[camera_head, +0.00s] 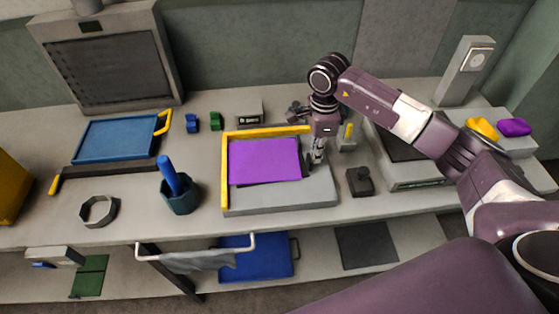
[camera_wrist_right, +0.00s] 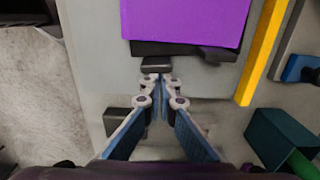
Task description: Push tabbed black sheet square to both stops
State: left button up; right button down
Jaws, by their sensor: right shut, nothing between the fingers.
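A purple sheet (camera_head: 264,161) lies on a grey plate (camera_head: 285,199) with a yellow stop (camera_head: 224,178) along its left side and another yellow stop (camera_head: 268,132) along its back. A black sheet lies mostly hidden under the purple one; its edge (camera_wrist_right: 185,50) shows as a strip in the right wrist view, slightly skewed to the purple edge. Its dark tab (camera_wrist_right: 156,65) sticks out just ahead of my right fingertips. My right gripper (camera_wrist_right: 158,80) is shut and empty, pointing down at the sheets' right side; contact with the tab is unclear. My left gripper is not in view.
A black knobbed block (camera_head: 359,181) stands right of the plate. A teal cup with a blue handle (camera_head: 179,194) stands left of it. A blue tray (camera_head: 115,139) lies farther left.

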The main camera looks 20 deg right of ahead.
jog(key=shift+w+a, duration=0.15)
jog(key=shift+a, duration=0.45)
jog(key=shift+w+a, duration=0.15)
jog(key=shift+a, duration=0.45)
jog(key=shift+d, duration=0.2)
jog(key=shift+s+d+b, duration=0.1)
jog(key=shift+d+b, duration=0.2)
jog(key=shift+b, duration=0.05)
jog(key=shift+d+r, duration=0.1)
jog(key=shift+r, duration=0.05)
notch_tip(320, 180, up, 8)
jog(key=p, duration=0.4)
jog(key=shift+f, duration=0.2)
